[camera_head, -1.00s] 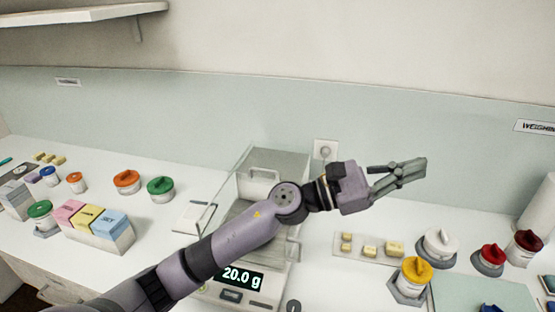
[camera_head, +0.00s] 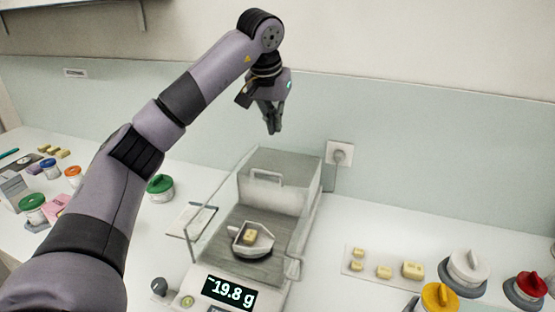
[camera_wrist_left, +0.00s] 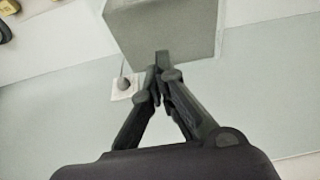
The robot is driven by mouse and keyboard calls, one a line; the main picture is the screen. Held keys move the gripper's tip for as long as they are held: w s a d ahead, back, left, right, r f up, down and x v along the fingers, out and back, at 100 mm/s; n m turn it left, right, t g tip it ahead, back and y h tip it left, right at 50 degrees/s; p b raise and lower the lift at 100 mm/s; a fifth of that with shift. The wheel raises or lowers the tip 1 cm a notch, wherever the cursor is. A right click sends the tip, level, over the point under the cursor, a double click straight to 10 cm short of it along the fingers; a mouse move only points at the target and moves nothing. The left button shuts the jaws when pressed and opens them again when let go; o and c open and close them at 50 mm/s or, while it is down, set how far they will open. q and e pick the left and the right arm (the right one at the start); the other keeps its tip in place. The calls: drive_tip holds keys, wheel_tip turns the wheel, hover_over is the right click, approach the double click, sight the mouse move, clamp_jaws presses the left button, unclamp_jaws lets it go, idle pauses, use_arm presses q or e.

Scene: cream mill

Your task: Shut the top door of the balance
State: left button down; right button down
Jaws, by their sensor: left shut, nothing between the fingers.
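The balance (camera_head: 222,281) stands on the bench in the middle of the head view, with glass walls and a lit display reading 19.8 g. A handle (camera_head: 267,176) shows near its upper back; I cannot tell clearly how far the clear top door is drawn. Inside, a white dish (camera_head: 263,244) holds a small yellowish block (camera_head: 249,238). My left gripper (camera_head: 273,130) is shut and empty, pointing down above and behind the balance, apart from it. In the left wrist view my shut fingertips (camera_wrist_left: 163,60) show before a grey box-like part of the balance (camera_wrist_left: 165,30).
A wall socket (camera_head: 339,154) with a plug is behind the balance to the right. Yellowish blocks (camera_head: 384,271) lie on a tray at right, beside lidded jars (camera_head: 467,268). A green-lidded jar (camera_head: 160,187) stands at left. A shelf is above left.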

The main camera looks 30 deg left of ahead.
use_arm(q)
drive_tip(key=p, duration=0.3)
hover_over(275, 179)
drive_tip(key=w+a, duration=0.1)
drive_tip(key=w, duration=0.3)
wheel_tip(275, 179, down, 9)
drive_tip(key=shift+f, duration=0.15)
drive_tip(key=s, duration=0.3)
drive_tip(key=shift+d, duration=0.35)
drive_tip(key=shift+s+d+f+p, duration=0.15)
drive_tip(key=shift+s+p, duration=0.25)
drive_tip(key=shift+s, duration=0.1)
drive_tip(key=shift+f, duration=0.1)
